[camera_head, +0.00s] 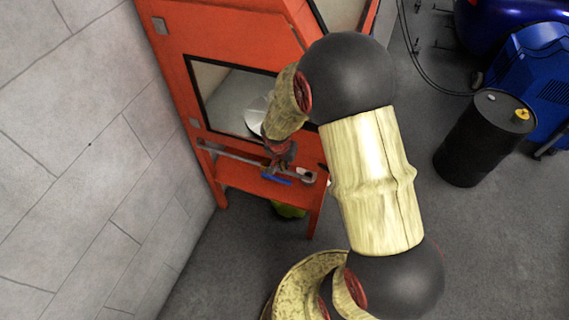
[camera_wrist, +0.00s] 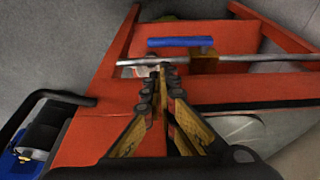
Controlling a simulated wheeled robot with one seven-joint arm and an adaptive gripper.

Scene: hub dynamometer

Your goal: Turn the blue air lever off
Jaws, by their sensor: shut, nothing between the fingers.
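The blue air lever (camera_wrist: 180,42) is a short blue bar. In the wrist view it lies crosswise, about parallel to a grey pipe (camera_wrist: 250,58) and just beyond it. In the head view the blue lever (camera_head: 276,179) shows low on the front of the orange cabinet, just below my gripper (camera_head: 280,160). In the wrist view my gripper (camera_wrist: 160,75) is shut and empty, its fingertips at the pipe close to the lever. I cannot tell whether the fingertips touch the pipe or the lever.
The orange cabinet (camera_head: 190,65) with a window stands against a grey block wall (camera_head: 80,130). A black drum (camera_head: 480,140) and a blue machine (camera_head: 540,75) stand at the right. The grey floor between cabinet and drum is clear. A yellow-green object (camera_head: 289,210) lies under the cabinet.

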